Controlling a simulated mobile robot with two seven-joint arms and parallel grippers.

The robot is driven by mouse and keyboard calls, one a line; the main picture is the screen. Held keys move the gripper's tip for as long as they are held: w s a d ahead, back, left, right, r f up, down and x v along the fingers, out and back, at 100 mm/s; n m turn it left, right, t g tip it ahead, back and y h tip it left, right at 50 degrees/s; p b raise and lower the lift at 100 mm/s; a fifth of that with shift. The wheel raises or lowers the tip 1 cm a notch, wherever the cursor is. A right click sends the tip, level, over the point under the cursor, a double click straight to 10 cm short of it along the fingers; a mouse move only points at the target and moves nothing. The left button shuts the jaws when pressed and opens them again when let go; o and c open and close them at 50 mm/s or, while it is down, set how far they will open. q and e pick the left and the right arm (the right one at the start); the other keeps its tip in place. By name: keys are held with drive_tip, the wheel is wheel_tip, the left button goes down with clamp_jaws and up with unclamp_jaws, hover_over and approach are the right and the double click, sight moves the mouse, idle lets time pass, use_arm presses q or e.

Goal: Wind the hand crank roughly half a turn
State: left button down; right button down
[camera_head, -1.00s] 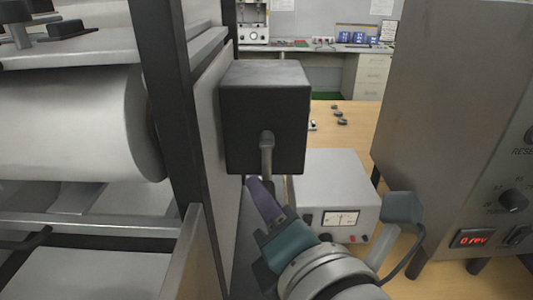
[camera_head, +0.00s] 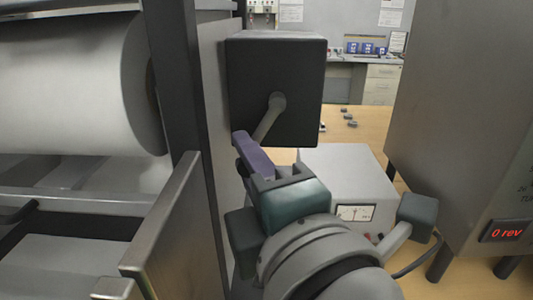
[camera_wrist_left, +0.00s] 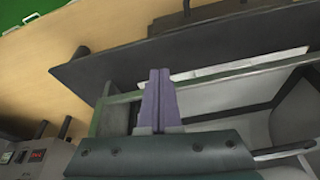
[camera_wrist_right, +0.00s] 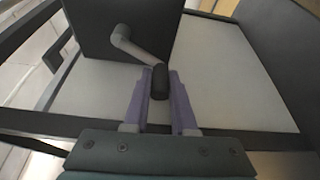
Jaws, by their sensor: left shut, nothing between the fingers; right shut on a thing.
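The hand crank's dark box (camera_head: 274,78) is fixed to the side of the machine frame. Its grey crank arm (camera_head: 267,120) runs down and slightly left from the hub in the head view. My right gripper (camera_head: 250,150) is at the lower end of the arm, and its fingers hide the handle there. In the right wrist view my right gripper (camera_wrist_right: 159,95) has its purple fingers either side of the black crank handle (camera_wrist_right: 160,80), shut on it. The crank arm (camera_wrist_right: 135,45) also shows there. My left gripper (camera_wrist_left: 158,92) is shut and empty, seen only in the left wrist view.
A large white roll (camera_head: 70,85) sits in the frame at left. A grey meter box (camera_head: 352,190) stands on the wooden table behind my right gripper. A tall grey cabinet at right has a red display (camera_head: 507,231) reading "0 rev".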

use_arm(q)
drive_tip(key=shift+d+f+b, duration=0.1)
drive_tip(key=shift+f+b, duration=0.25)
drive_tip(key=shift+f, duration=0.2)
use_arm(e)
drive_tip(key=shift+a+r+m, duration=0.1)
drive_tip(key=shift+a+m, duration=0.1)
drive_tip(key=shift+m, duration=0.2)
drive_tip(key=shift+r+y, duration=0.1)
drive_tip(key=shift+y, duration=0.2)
drive_tip(key=c, duration=0.7)
unclamp_jaws()
drive_tip(key=shift+c, duration=0.2)
use_arm(q)
drive_tip(key=shift+f+b, duration=0.5)
use_arm(e)
drive_tip(key=v, duration=1)
drive_tip(key=shift+a, duration=0.15)
